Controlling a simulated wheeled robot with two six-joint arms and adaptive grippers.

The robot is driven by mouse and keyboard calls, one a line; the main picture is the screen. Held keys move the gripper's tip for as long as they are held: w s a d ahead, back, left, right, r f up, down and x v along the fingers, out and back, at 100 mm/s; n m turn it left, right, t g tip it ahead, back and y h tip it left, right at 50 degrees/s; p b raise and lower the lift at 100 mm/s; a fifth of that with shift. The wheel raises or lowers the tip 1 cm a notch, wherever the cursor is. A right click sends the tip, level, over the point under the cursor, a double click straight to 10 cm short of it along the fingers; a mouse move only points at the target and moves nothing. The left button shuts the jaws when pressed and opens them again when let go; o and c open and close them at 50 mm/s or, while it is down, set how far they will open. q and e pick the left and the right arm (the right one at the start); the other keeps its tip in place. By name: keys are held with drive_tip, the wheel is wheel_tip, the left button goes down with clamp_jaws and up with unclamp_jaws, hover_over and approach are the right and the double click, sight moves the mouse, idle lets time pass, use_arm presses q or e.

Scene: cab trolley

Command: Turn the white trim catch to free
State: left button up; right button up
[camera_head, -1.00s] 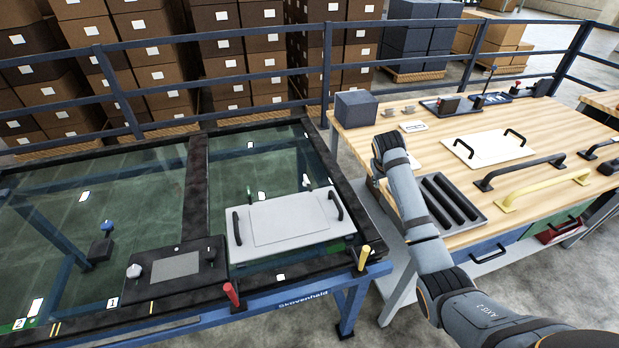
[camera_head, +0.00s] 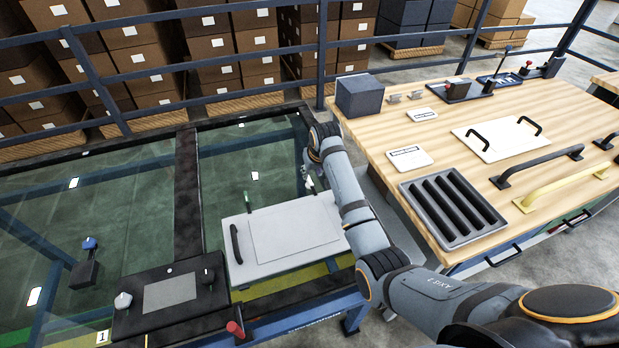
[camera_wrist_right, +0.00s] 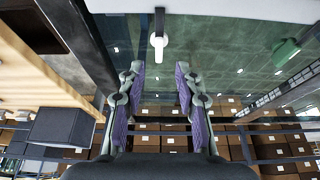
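The white trim catch (camera_wrist_right: 158,45) shows in the right wrist view as a white, rounded knob-like piece with a dark stem above it. It lies just beyond my right fingertips, roughly centred between them, with no contact visible. My right gripper (camera_wrist_right: 160,78) is open and empty, its purple-padded fingers apart on both sides. In the head view, my right arm reaches over the right glass panel (camera_head: 222,170), and its wrist and small pale parts by the panel's right edge overlap, so I cannot separate the catch there. My left gripper is out of view.
A white tray-like cover (camera_head: 280,240) with a black handle sits close below my right wrist. A black control box (camera_head: 168,298) stands left of it. The wooden bench (camera_head: 455,115) at right holds a slotted black tray (camera_head: 450,210) and handles. Blue rails run behind.

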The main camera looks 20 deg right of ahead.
sight(310, 180)
drive_tip(key=x, duration=0.4)
drive_tip(key=shift+w+d+f, duration=0.1)
drive_tip(key=shift+w+f, duration=0.1)
drive_tip(key=shift+w, duration=0.05)
drive_tip(key=shift+x, duration=1.2)
drive_tip(key=shift+f, duration=0.25)
drive_tip(key=shift+w+f, duration=0.15)
drive_tip(key=shift+c, duration=0.5)
drive_tip(key=c, duration=0.5)
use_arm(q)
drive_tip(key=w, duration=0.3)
use_arm(e)
clamp_jaws()
